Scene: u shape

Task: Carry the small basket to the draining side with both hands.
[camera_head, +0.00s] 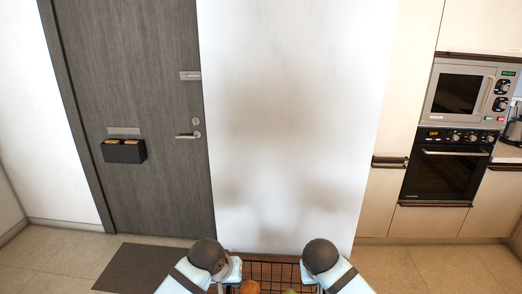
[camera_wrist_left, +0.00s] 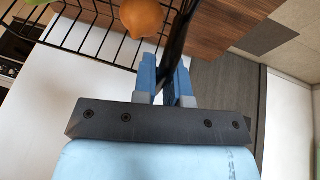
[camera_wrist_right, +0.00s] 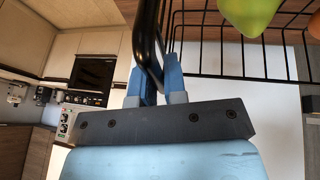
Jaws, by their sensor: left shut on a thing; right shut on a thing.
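The small basket (camera_head: 272,264) is black wire and shows at the bottom edge of the head view, between my two hands. An orange fruit (camera_wrist_left: 143,17) and a green fruit (camera_wrist_right: 249,14) lie in it. My left gripper (camera_wrist_left: 166,77) is shut on the basket's dark handle at its left end. My right gripper (camera_wrist_right: 157,78) is shut on the black handle at the right end. Most of the basket is cut off below the head view. I cannot tell whether it hangs free or rests on the wood below. The draining side is not recognisable in these views.
A brown wooden surface (camera_wrist_left: 222,32) lies below the basket. A white wall (camera_head: 290,120) stands straight ahead. A grey door (camera_head: 140,60) with a dark mat (camera_head: 145,268) is at the left. An oven (camera_head: 446,170) and microwave (camera_head: 457,92) are at the right, with open tiled floor before them.

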